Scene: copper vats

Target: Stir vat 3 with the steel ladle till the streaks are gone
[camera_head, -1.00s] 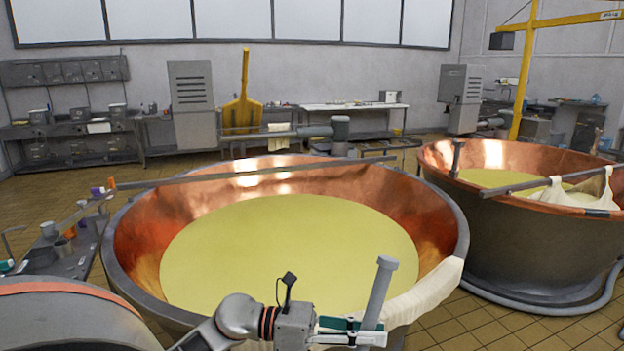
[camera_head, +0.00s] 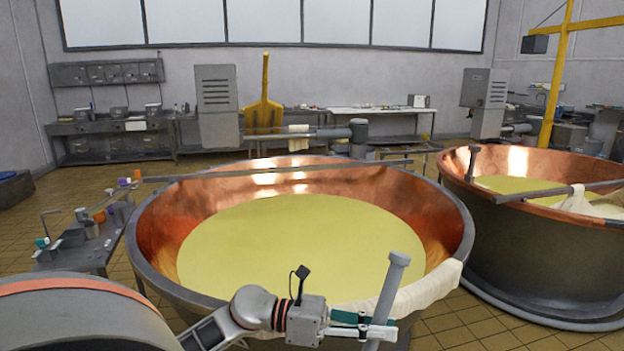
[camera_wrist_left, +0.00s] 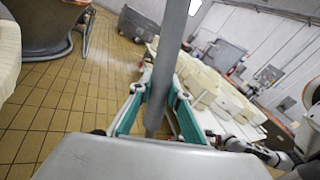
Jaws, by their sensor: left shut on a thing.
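My left gripper (camera_head: 364,326) is shut on a grey metal rod (camera_head: 391,285), which looks like the steel ladle's handle. The rod stands slightly tilted at the near right rim of the nearest copper vat (camera_head: 165,230). In the left wrist view, the rod (camera_wrist_left: 165,70) runs between the green-padded fingers (camera_wrist_left: 158,108). The ladle's bowl is out of sight. The vat holds smooth pale yellow liquid (camera_head: 285,245); I make out no clear streaks. No vat number is readable. My right gripper does not show.
A white cloth (camera_head: 425,287) hangs over the vat's near right rim. A bar (camera_head: 240,172) crosses its far side. A second copper vat (camera_head: 540,245) stands right. A small tool table (camera_head: 100,250) stands left. Pale moulds (camera_wrist_left: 212,95) sit on a table in the wrist view.

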